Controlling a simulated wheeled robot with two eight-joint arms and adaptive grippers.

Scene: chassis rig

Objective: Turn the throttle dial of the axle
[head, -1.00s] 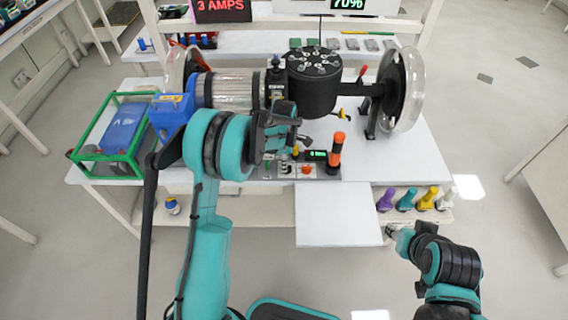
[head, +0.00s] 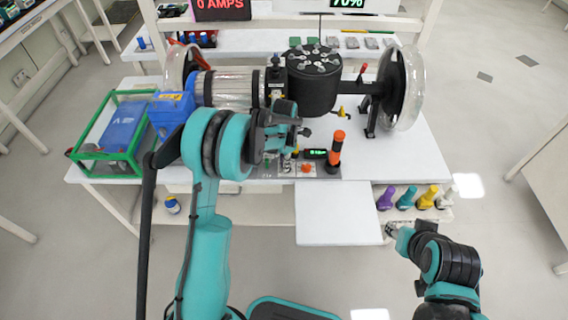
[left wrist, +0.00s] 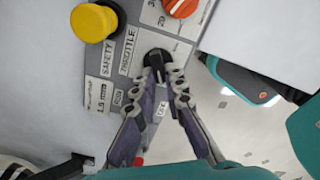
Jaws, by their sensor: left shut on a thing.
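The throttle dial (left wrist: 158,57) is a small black knob beside the THROTTLE label on the grey control panel (left wrist: 120,65) in the left wrist view. My left gripper (left wrist: 160,72) is shut on the dial, its two fingertips on either side of it. In the head view my left gripper (head: 288,128) reaches over the panel (head: 265,170) in front of the axle (head: 235,90), and it hides the dial there. My right gripper (head: 393,229) is low at the right, small and partly hidden by its arm, so its jaws are unclear.
A yellow safety knob (left wrist: 94,21) and an orange dial (left wrist: 180,4) sit close to the throttle dial. An orange-black upright handle (head: 336,152) stands at the panel's right end. A display (head: 220,8) reads 0 AMPS. The white table is bare right of the panel.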

